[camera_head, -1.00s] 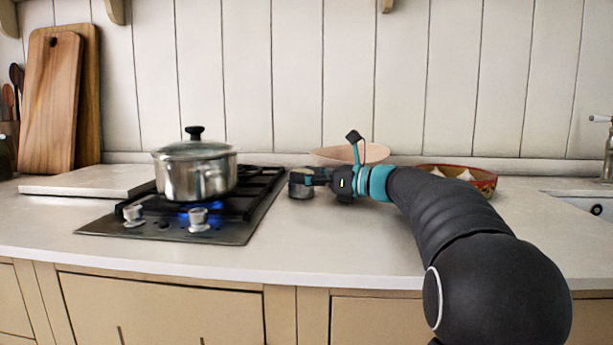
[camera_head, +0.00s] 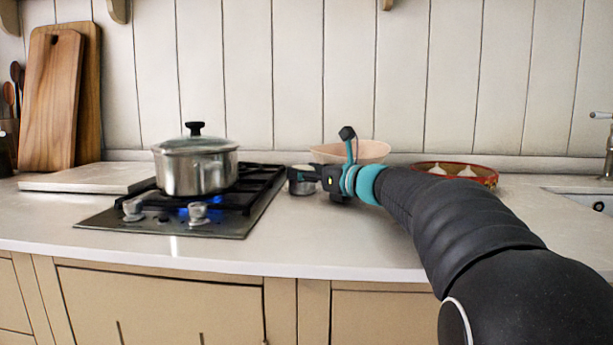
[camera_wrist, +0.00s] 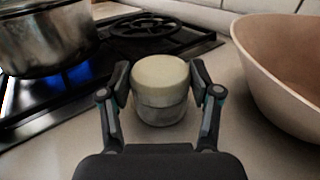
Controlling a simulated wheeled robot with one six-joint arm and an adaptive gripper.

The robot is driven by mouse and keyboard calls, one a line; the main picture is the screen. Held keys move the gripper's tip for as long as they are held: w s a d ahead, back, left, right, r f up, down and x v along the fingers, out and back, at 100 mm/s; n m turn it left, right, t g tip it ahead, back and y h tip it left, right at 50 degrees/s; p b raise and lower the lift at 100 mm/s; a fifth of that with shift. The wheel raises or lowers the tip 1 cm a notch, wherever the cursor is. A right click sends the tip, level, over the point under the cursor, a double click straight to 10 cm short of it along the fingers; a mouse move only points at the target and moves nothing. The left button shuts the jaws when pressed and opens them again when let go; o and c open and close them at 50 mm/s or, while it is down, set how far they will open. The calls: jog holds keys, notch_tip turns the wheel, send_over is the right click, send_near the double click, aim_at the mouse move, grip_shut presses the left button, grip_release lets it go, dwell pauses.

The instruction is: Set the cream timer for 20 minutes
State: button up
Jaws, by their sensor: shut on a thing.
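The timer (camera_wrist: 160,82) is a short cylinder with a cream top and a metallic grey lower part. It stands upright on the counter, right of the stove, and shows partly in the head view (camera_head: 301,186). My gripper (camera_wrist: 160,86) is shut on the timer, with one finger on each side of its cream upper part. In the head view my gripper (camera_head: 306,177) reaches in from the right and hides part of the timer. No dial marks are readable.
A steel pot (camera_head: 196,172) with a glass lid stands on the gas stove (camera_head: 200,227), over a lit blue flame. A pinkish bowl (camera_wrist: 285,75) is close right of my gripper. A red-rimmed bowl (camera_head: 484,179) holds pale bulbs. The front counter is clear.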

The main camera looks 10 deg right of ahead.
jog(key=shift+s+a+f+m+t+h+b, duration=0.1)
jog(key=shift+m+t+h+b, duration=0.25)
jog(key=shift+m+h, duration=0.3)
jog(key=shift+a+m+t+h+b, duration=0.1)
jog(key=shift+m+t+h+b, duration=0.25)
jog(key=shift+h, duration=0.5)
jog(key=shift+d, duration=0.1)
jog(key=o, duration=1.2)
jog(key=shift+c, duration=0.2)
jog(key=v, duration=1.2)
